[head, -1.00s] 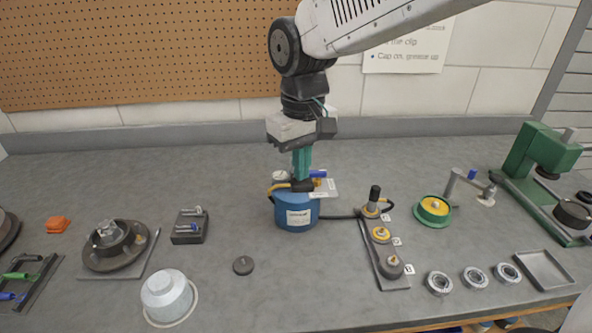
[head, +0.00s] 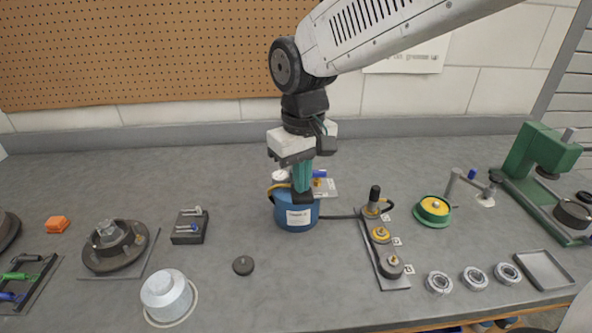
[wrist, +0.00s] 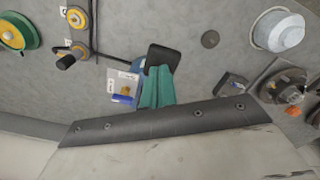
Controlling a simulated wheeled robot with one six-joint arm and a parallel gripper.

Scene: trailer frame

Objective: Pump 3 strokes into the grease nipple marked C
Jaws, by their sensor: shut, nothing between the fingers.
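The blue grease pump (head: 297,216) stands upright mid-bench, with a hose (head: 338,217) running right to the nipple strip (head: 371,252). My gripper (head: 302,194) is shut and empty, pointing down with its teal fingers against the dark pad on top of the pump. In the wrist view this black pad (wrist: 163,58) lies at the tips of the fingers and hides most of the pump.
A white card with blue and orange items (head: 323,186) lies behind the pump. A green-yellow wheel (head: 433,210) and a green press (head: 540,165) stand right. A dark disc (head: 243,265), white cup (head: 167,293) and hub (head: 115,243) lie left. The bench between is clear.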

